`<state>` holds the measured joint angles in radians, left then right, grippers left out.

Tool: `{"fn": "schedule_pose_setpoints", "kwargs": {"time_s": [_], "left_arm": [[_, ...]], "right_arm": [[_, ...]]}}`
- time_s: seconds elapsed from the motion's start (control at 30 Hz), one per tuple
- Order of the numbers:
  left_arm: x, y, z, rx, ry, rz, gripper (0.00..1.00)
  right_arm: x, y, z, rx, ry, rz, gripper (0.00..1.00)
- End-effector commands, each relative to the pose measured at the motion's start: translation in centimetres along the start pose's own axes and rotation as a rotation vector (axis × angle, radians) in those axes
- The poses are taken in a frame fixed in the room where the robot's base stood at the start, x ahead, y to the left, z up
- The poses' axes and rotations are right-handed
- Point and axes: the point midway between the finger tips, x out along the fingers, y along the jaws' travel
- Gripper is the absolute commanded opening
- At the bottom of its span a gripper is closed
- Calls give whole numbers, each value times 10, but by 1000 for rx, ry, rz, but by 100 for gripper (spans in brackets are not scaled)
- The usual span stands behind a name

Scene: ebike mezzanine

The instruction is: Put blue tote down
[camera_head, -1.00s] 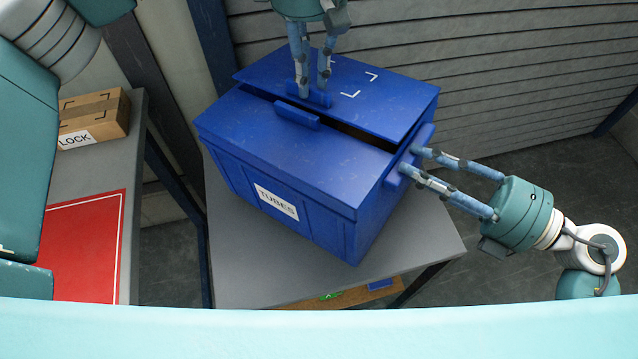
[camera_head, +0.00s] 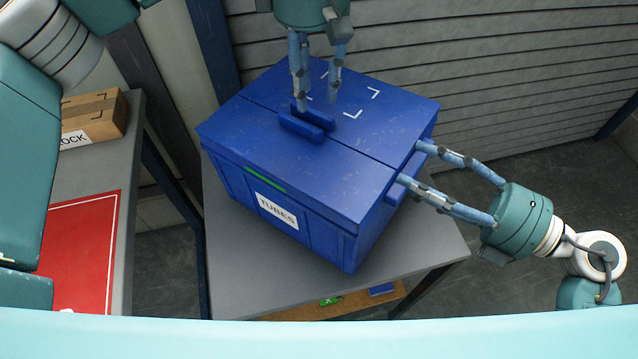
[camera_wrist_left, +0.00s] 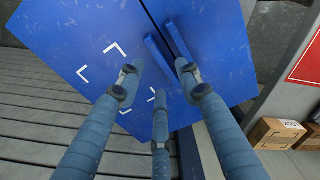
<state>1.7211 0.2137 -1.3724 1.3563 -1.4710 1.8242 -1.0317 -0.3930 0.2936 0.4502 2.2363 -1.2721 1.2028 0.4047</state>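The blue tote (camera_head: 318,248), labelled TUBES, stands on a grey table (camera_head: 237,270). Its two lid halves lie nearly flush, with a small bar handle on each beside the centre seam. A green strip shows under the front rim. My left gripper (camera_head: 319,104) is open above the far lid half, its fingers apart near the handles. In the left wrist view the lid handles (camera_wrist_left: 168,50) lie beyond the spread fingers (camera_wrist_left: 160,92). My right gripper (camera_head: 408,163) has two fingers at the tote's right side handle. Its third finger is hidden, so I cannot tell its grip.
A grey bench (camera_head: 125,160) at the left holds a cardboard box (camera_head: 98,118) and a red mat (camera_head: 80,250). A slatted wall (camera_head: 500,70) stands behind. Under the table is a brown shelf (camera_head: 345,304) with small items. Bare table shows in front of the tote.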

Motion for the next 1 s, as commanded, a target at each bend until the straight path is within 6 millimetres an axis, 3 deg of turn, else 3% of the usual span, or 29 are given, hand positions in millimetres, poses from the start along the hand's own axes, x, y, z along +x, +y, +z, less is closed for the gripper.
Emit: {"fn": "schedule_pose_setpoints", "kwargs": {"time_s": [0.2, 0.37, 0.73, 1.0], "left_arm": [[-1, 0, -1, -2, 1, 0, 37], [-1, 0, -1, -3, 2, 0, 67], [-7, 0, -2, -3, 3, 1, 67], [-45, 2, -2, -4, 2, 2, 67]], "right_arm": [[0, 6, 0, -5, 0, 12, 46], [0, 6, 0, -5, 0, 12, 46], [0, 6, 0, -5, -1, 12, 46], [0, 6, 0, -5, -1, 12, 46]]}}
